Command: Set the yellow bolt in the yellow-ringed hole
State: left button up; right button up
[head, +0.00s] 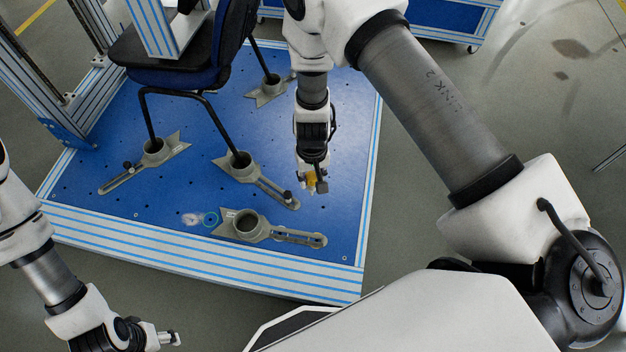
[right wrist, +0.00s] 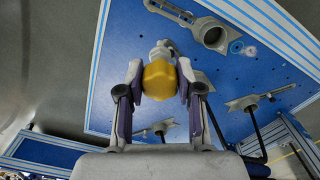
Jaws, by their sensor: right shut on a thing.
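A yellow bolt (head: 311,178) is held in my right gripper (head: 314,184), above the right part of the blue platform. In the right wrist view the yellow bolt (right wrist: 159,79) sits between the two fingers, its pale metal end pointing away from the gripper. I cannot make out a yellow ring around a hole in the head view.
A grey clamp bracket (head: 246,224) lies at the platform's (head: 339,231) front, beside a teal-ringed spot (head: 210,219). The chair (head: 190,74) has legs in other brackets. A frame post (head: 41,77) stands left. The platform's right side is fairly clear.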

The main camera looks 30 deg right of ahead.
aim_at(309, 190)
jog(key=shift+m, duration=0.3)
jog(key=f+b, duration=0.1)
jog(key=f, duration=0.1)
jog(key=f+b, duration=0.1)
jog(key=f, duration=0.1)
jog(key=f+b, duration=0.1)
jog(key=f, duration=0.2)
jog(key=shift+w+a+b, duration=0.25)
jog(key=shift+w+b, duration=0.1)
jog(key=shift+b, duration=0.05)
pick_arm(q)
notch_tip(309, 190, down, 38)
jog(key=b, duration=3.1)
jog(key=shift+f, duration=0.15)
pick_arm(e)
jog(key=d+f+m, duration=0.3)
jog(key=f+m, duration=0.1)
jog(key=f, duration=2.4)
jog(key=shift+w+d+f+m, duration=0.2)
jog(key=shift+w+f+m, duration=0.05)
jog(key=shift+f+m, duration=0.15)
pick_arm(q)
jog(key=shift+a, duration=0.1)
notch_tip(309, 190, down, 2)
jog(key=shift+w+f+b, duration=0.1)
jog(key=shift+b, duration=1)
pick_arm(e)
notch_tip(309, 190, down, 6)
jog(key=shift+s+a+r, duration=0.1)
